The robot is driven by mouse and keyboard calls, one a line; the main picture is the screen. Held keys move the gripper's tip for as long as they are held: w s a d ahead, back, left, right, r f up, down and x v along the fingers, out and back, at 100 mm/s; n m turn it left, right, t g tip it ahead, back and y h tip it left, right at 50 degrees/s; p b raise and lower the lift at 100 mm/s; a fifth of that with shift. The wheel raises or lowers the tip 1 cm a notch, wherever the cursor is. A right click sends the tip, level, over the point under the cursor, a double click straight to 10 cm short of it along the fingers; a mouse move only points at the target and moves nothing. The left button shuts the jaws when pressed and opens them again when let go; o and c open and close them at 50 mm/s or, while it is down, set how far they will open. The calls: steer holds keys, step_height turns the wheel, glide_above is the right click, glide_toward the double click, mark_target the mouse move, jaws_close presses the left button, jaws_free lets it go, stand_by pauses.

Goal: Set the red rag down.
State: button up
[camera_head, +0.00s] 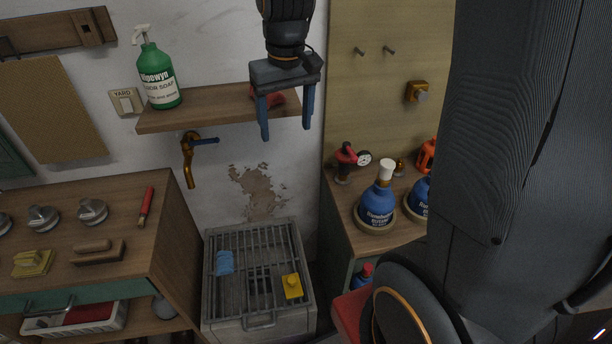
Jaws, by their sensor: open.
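A small red item (268,97), seemingly the red rag, shows on the right end of the wooden wall shelf (213,104). My gripper (286,131) is open, its two blue-grey fingers pointing down in front of that end of the shelf. The red item shows between the fingers and is partly hidden by the gripper. It looks as if it lies on the shelf; I cannot tell whether a finger touches it.
A green spray bottle (160,77) stands on the shelf's left part. A brass tap (188,160) is below. A slatted metal grate (258,262) holds a blue cloth (224,262) and a yellow item (292,286). Blue bottles (378,204) stand on the right bench.

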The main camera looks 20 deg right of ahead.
steer(key=s+f, duration=0.7)
steer(key=s, duration=0.4)
steer(key=shift+s+m+t, duration=0.3)
steer(key=shift+m, duration=0.1)
step_height(320, 180, down, 3)
steer(key=b, duration=0.2)
steer(key=shift+b, duration=0.35)
